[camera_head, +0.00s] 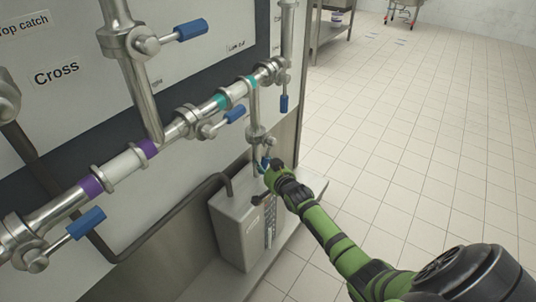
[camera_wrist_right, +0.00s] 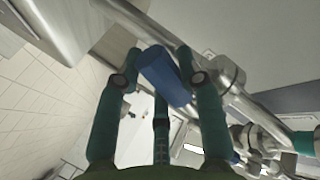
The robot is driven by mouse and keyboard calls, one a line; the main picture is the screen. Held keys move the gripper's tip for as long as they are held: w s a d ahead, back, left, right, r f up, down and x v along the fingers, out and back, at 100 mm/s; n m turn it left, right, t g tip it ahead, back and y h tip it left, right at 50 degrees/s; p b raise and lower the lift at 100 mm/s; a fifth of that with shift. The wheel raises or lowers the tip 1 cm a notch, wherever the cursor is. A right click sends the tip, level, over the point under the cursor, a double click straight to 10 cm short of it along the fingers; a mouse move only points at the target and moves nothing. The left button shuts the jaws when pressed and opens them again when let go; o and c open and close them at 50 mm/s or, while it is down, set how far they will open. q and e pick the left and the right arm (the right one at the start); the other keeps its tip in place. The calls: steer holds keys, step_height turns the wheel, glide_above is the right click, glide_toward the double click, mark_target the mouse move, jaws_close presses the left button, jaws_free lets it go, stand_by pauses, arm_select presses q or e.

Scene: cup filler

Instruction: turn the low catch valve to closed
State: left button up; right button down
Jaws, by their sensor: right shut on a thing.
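The valve I take to be the low catch valve (camera_head: 256,135) sits on the short vertical pipe below the main pipe, above a grey metal box. No label for it is readable beside it. My right gripper (camera_head: 268,168) is at this valve and shut on its blue handle (camera_head: 264,161). In the right wrist view the blue handle (camera_wrist_right: 165,77) lies between the fingers of the right gripper (camera_wrist_right: 159,62). The gripper hides part of the handle in the head view. My left gripper is not in view.
Several other blue-handled valves line the sloping main pipe (camera_head: 165,132), one handle (camera_head: 236,114) close above. The grey box (camera_head: 232,222) stands just below my right gripper. The tiled floor (camera_head: 420,130) to the right is open. A metal table (camera_head: 330,28) stands far back.

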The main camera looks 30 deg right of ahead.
mark_target(262, 164)
steer(key=shift+s+a+r+m+g+y+p, duration=0.15)
steer(key=shift+a+r+m+p, duration=0.2)
steer(key=shift+p, duration=0.3)
steer(key=shift+s+a+r+m+g+y+p, duration=0.1)
steer(key=shift+a+r+m+g+y+p, duration=0.05)
steer(key=shift+r+p, duration=0.4)
steer(key=shift+s+a+r+m+g+y+p, duration=0.2)
steer(key=shift+a+m+g+y+p, duration=0.3)
steer(key=shift+p, duration=0.65)
steer(key=shift+a+r+m+p, duration=0.15)
steer(key=shift+r+m+p, duration=0.05)
steer(key=shift+m+p, duration=0.15)
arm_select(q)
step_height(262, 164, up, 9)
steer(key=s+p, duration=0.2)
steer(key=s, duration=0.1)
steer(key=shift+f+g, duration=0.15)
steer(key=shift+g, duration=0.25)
arm_select(e)
steer(key=shift+s+a+r+m+g+y, duration=0.15)
steer(key=shift+a+r+m+g+y, duration=0.2)
steer(key=shift+r+m+y, duration=0.4)
steer(key=shift+s+a+r+m+g+y, duration=0.1)
steer(key=shift+a+r+m+g+y, duration=0.3)
steer(key=shift+r+m+y, duration=0.3)
steer(key=shift+s+a+r+m+g+y, duration=0.2)
steer(key=shift+r+m+g+y, duration=0.25)
steer(key=shift+r+m+y, duration=0.3)
steer(key=c, duration=0.8)
jaws_free()
